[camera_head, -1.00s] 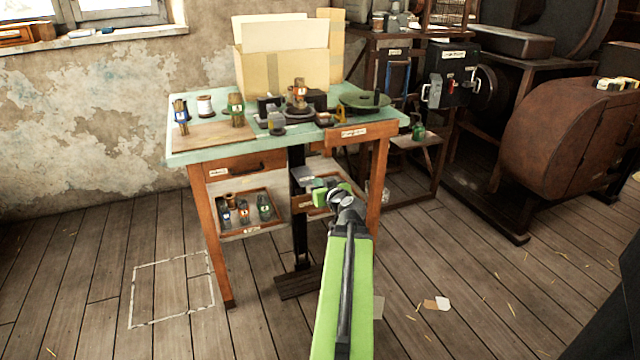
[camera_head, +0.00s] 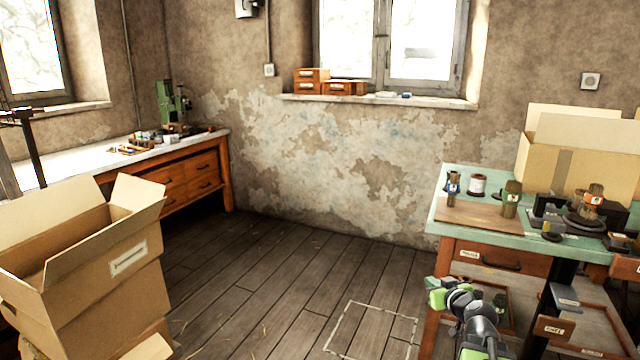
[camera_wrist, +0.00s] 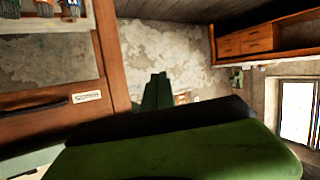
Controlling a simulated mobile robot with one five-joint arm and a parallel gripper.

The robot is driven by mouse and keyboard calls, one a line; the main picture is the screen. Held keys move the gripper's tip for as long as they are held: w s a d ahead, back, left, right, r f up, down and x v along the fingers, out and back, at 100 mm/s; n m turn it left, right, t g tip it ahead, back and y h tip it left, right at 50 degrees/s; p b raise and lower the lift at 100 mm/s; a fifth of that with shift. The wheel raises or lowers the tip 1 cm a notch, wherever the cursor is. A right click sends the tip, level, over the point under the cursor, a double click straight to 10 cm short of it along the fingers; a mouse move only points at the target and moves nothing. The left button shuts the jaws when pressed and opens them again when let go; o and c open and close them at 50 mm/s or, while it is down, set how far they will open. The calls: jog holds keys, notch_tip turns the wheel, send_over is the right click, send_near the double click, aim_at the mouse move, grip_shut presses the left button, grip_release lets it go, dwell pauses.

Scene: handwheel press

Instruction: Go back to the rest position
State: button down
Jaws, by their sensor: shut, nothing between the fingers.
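My gripper (camera_head: 438,293) is in front of the left front leg of the green-topped workbench (camera_head: 470,228), below its top. Its fingers also show in the wrist view (camera_wrist: 156,92), shut together and empty. A large green part of my own arm fills the lower middle of that view. The bench's wooden drawer (camera_head: 500,259) with a dark handle is behind and to the right of my gripper; in the wrist view the drawer (camera_wrist: 40,108) lies at the left. Whether the fingers touch the bench leg, I cannot tell.
A white taped outline (camera_head: 345,318) lies on open floor left of the bench. An open cardboard box (camera_head: 100,285) stands at the left front. A second bench (camera_head: 178,190) stands along the back left. Spools and a round dark device (camera_head: 586,222) stand on the workbench.

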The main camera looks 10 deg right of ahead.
jog(key=w+a+f+n+g+y, duration=0.1)
jog(key=a+f+n+g+y, duration=0.15)
jog(key=a, duration=0.85)
jog(key=w+a+f+n+g+y, duration=0.1)
jog(key=w+a+f+n+y, duration=0.15)
jog(key=a, duration=0.95)
jog(key=s+a+f+g+h, duration=0.1)
jog(key=s+a+f+g, duration=0.75)
jog(key=a, duration=0.45)
jog(key=s+d+f+m+g+h, duration=0.25)
jog(key=s+d+m, duration=0.3)
jog(key=s, duration=0.45)
notch_tip(320, 180, up, 29)
jog(key=p, duration=2.8)
jog(key=shift+d+f+h+p, duration=0.15)
jog(key=shift+d+h+p, duration=0.05)
jog(key=shift+h+p, duration=0.15)
jog(key=shift+w, duration=0.1)
